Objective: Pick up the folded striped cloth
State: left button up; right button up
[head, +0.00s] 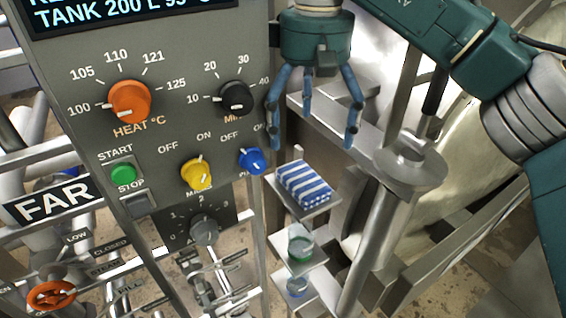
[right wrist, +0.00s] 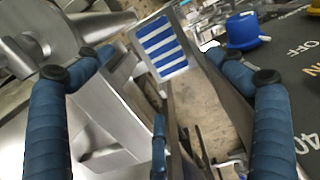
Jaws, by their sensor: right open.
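The folded striped cloth (head: 303,185), blue and white, lies on a small metal shelf (head: 322,206) to the right of the control panel. It also shows in the right wrist view (right wrist: 161,47), near the top middle, between and beyond the fingers. My right gripper (head: 312,135) is open and empty, above the cloth in the head view with its fingers pointing down. Its blue fingers spread wide in the right wrist view (right wrist: 160,100). The fingers are apart from the cloth. My left gripper is not in view.
The control panel (head: 190,80) with an orange heat knob (head: 129,102) and a blue knob (head: 251,161) stands close left of the gripper. A green-tinted glass (head: 301,246) sits on a lower shelf. A metal bracket and post (head: 371,235) stand right of the shelves.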

aim_at(310, 176)
jog(key=f, duration=0.3)
jog(key=s+d+f+p, duration=0.1)
jog(key=shift+f, duration=0.2)
jog(key=shift+w+a+f, duration=0.1)
jog(key=shift+w+f, duration=0.05)
jog(key=shift+f, duration=0.2)
jog(key=shift+w+f+p, duration=0.1)
jog(key=shift+f+p, duration=0.2)
jog(key=shift+p, duration=0.2)
notch_tip(310, 176, down, 4)
jog(key=shift+w+r+p, duration=0.15)
jog(key=shift+r+p, duration=0.1)
jog(key=shift+p, duration=0.9)
jog(key=shift+f, duration=0.55)
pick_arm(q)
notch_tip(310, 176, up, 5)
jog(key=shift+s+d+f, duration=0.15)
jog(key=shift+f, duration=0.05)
